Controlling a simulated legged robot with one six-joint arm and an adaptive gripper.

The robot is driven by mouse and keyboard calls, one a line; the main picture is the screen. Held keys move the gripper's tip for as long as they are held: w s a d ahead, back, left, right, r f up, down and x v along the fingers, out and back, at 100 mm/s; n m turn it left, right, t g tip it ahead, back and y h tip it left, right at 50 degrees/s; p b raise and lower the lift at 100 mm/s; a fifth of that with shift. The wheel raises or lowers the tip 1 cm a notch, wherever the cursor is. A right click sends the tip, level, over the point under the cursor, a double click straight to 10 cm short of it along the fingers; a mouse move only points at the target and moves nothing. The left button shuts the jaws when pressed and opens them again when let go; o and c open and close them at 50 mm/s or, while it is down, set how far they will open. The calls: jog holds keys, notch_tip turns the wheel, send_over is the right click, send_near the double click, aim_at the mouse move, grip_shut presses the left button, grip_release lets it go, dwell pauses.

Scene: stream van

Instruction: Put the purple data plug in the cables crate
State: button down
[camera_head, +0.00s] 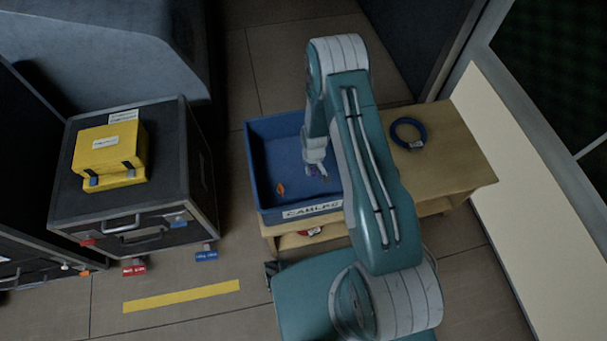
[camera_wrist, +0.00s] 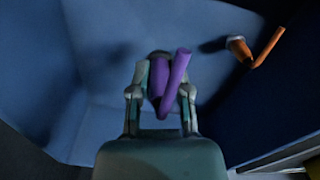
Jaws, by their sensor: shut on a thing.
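The purple data plug (camera_wrist: 178,78) is between the fingers of my gripper (camera_wrist: 160,95) in the wrist view, and the gripper is shut on it. In the head view my gripper (camera_head: 318,168) is inside the outline of the blue cables crate (camera_head: 268,129), pointing down, with a small bit of purple at its tip. The blue crate wall and floor (camera_wrist: 105,60) fill much of the wrist view. I cannot tell whether the plug touches the crate floor. The crate's label (camera_head: 312,209) is on its front side, partly hidden by my arm.
An orange plug (camera_head: 281,188) lies in the crate; it also shows in the wrist view (camera_wrist: 240,47). The crate stands on a wooden bench (camera_head: 455,160) with a blue cable coil (camera_head: 409,133). A black case (camera_head: 75,205) with a yellow box (camera_head: 108,150) stands left.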

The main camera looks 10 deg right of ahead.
jog(key=f, duration=0.3)
jog(key=shift+d+f, duration=0.25)
jog(key=shift+f, duration=0.15)
jog(key=f, duration=0.4)
jog(key=shift+a, duration=0.3)
jog(key=shift+d+f, duration=0.1)
jog(key=shift+d, duration=0.05)
jog(key=c, duration=0.6)
grip_release()
